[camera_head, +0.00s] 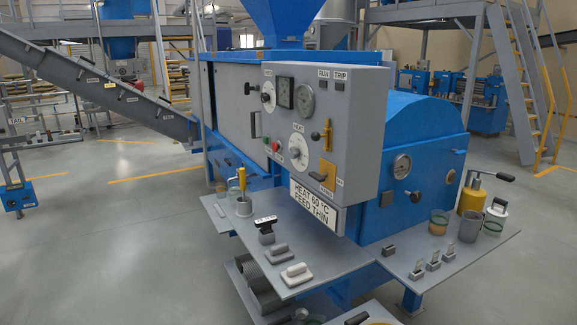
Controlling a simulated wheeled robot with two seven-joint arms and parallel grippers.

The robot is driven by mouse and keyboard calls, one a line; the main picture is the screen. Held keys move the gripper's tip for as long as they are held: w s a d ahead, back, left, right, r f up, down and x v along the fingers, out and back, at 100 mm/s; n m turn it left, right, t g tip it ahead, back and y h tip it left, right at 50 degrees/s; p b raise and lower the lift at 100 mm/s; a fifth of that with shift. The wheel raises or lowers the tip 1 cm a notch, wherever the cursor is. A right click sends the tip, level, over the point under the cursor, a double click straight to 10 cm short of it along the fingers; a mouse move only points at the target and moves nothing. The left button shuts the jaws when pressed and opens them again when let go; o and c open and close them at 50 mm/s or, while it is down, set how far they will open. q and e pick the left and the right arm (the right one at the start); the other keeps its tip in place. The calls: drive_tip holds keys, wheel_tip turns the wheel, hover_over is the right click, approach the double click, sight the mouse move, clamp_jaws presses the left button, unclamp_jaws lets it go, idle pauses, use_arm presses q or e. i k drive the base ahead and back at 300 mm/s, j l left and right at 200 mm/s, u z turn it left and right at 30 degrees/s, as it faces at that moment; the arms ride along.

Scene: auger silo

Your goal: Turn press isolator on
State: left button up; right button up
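A grey control panel (350,110) stands on the front of the blue press (410,130). Low on its right side is a yellow plate with a dark rotary handle (322,177), which looks like an isolator. Its handle is tilted, with small labels beside it too small to read. Above it is a brass-coloured lever (327,134), roughly upright. I cannot tell from the labels which of the two is the press isolator, or which position is on. Neither of my grippers shows in the head view.
The panel also has gauges, a white dial (298,150), red and green buttons, and RUN and TRIP markers. Below is a sign (316,207) reading "HEAT 60 °C FEED THIN". A grey shelf (330,262) holds cups and small tools. A yellow pump (472,192) stands right.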

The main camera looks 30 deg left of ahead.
sight(320, 178)
drive_tip(key=i+j, duration=0.1)
drive_tip(key=j, duration=0.3)
drive_tip(key=i+j, duration=0.1)
drive_tip(key=j, duration=0.3)
drive_tip(key=i+j, duration=0.1)
drive_tip(key=j, duration=0.3)
drive_tip(key=i+j, duration=0.1)
drive_tip(key=j, duration=0.35)
